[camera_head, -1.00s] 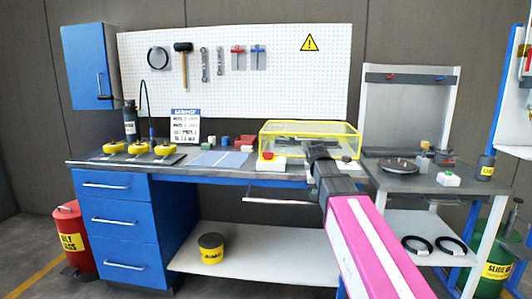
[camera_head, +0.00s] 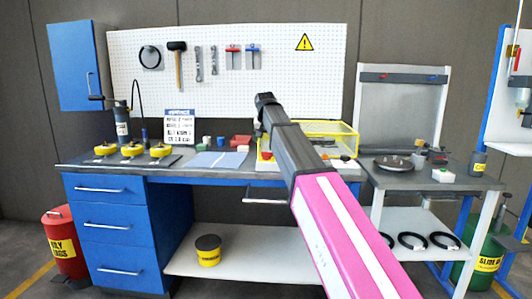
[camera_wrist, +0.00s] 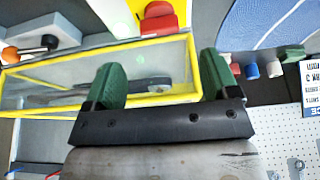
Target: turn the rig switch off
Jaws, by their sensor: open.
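A clear box with yellow edges (camera_head: 345,130) stands on the bench, also in the wrist view (camera_wrist: 65,73). At its front left is a white base with a red part (camera_head: 266,156), also red in the wrist view (camera_wrist: 158,20). At its front right is a white box (camera_wrist: 42,40) with an orange knob and a black knob; it is small in the head view (camera_head: 345,161). I cannot tell for sure which is the rig switch. My gripper (camera_head: 264,98) is raised above the bench. Its green fingers (camera_wrist: 160,75) are apart and empty, with the box beyond them.
A side table (camera_head: 400,183) on the right holds a dark disc and a white box with a green top (camera_head: 443,175). Yellow spools (camera_head: 131,149) stand at the bench's left. A blue-grey sheet (camera_head: 215,160) and small coloured blocks lie mid-bench. The pegboard (camera_head: 330,80) rises behind.

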